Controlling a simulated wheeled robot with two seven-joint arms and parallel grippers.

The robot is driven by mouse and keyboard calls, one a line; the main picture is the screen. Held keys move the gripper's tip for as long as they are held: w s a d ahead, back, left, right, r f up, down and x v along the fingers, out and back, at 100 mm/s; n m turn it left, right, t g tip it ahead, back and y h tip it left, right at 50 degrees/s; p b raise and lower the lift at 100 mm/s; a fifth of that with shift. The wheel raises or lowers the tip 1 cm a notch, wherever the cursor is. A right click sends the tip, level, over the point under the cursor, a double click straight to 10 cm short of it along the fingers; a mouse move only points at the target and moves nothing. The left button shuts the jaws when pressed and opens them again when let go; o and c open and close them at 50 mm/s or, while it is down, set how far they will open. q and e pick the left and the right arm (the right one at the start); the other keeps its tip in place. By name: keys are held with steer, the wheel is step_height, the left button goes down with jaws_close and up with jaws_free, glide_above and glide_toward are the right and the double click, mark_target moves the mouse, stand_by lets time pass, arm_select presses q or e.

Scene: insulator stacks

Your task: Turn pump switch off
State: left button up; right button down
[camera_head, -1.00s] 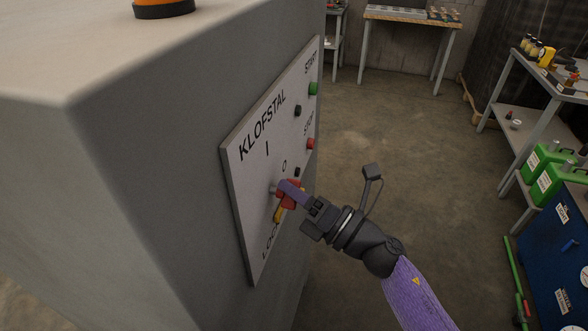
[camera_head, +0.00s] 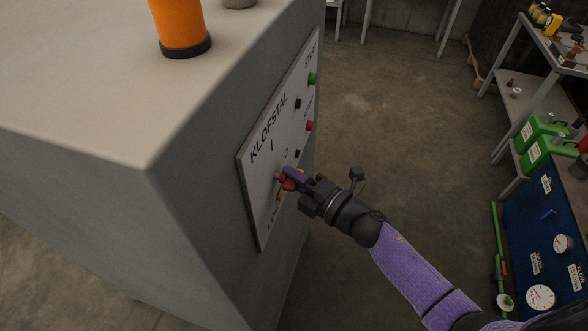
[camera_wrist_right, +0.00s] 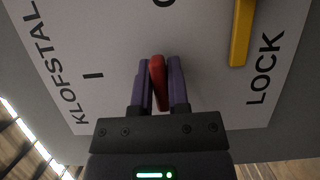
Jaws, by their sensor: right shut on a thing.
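The grey KLOFSTAL panel (camera_head: 257,185) is on the side of a big grey cabinet. It carries marks I, O and LOCK. The red switch handle (camera_head: 289,184) is low on the panel, and it also shows in the wrist view (camera_wrist_right: 158,80). My right gripper (camera_head: 290,179) is shut on this handle, with one purple finger on each side. In the wrist view the handle's far end lies below the partly cut-off O. A yellow lock piece (camera_wrist_right: 241,35) sits beside it, near LOCK. My left gripper is not in view.
A green button (camera_head: 313,78) and a red button (camera_head: 309,126) are higher on the panel. An orange cylinder (camera_head: 180,25) stands on the cabinet top. A blue unit with gauges (camera_head: 540,255) and green cans (camera_head: 540,140) are at the right. The floor between is open.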

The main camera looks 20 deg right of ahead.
stand_by(0.6)
steer(key=c, duration=0.6)
jaws_free()
steer(key=shift+c, duration=0.2)
steer(key=v, duration=1)
